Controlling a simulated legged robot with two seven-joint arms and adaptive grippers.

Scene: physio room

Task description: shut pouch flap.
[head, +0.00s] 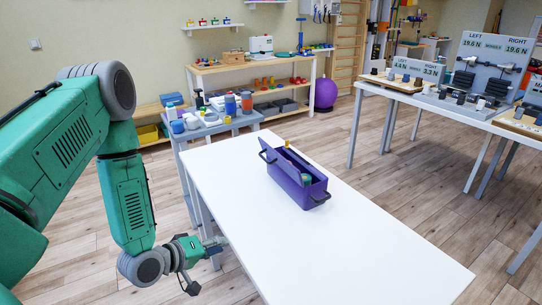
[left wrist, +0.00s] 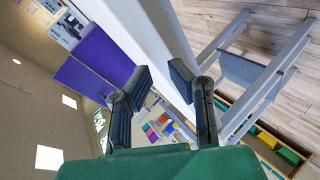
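The purple pouch (head: 312,193) stands on the white table (head: 250,215), box-shaped, with dark handles at its ends. Its top is open, and a teal item and a yellow-orange item show inside. A purple panel that looks like the raised flap (head: 275,163) stands along its left side. In the left wrist view a purple surface (left wrist: 92,60) shows at upper left; I cannot tell which part of the pouch it is. My left gripper (head: 208,264) is beside the table's left edge, well apart from the pouch. Its fingers (left wrist: 160,82) are spread and empty. My right gripper is not in view.
A grey side table (head: 215,128) with bottles and tubs stands behind the white table. Shelves (head: 250,66) and a purple ball (head: 326,93) are at the back. Another table (head: 450,103) with gauges is at right. The white table's front half is clear.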

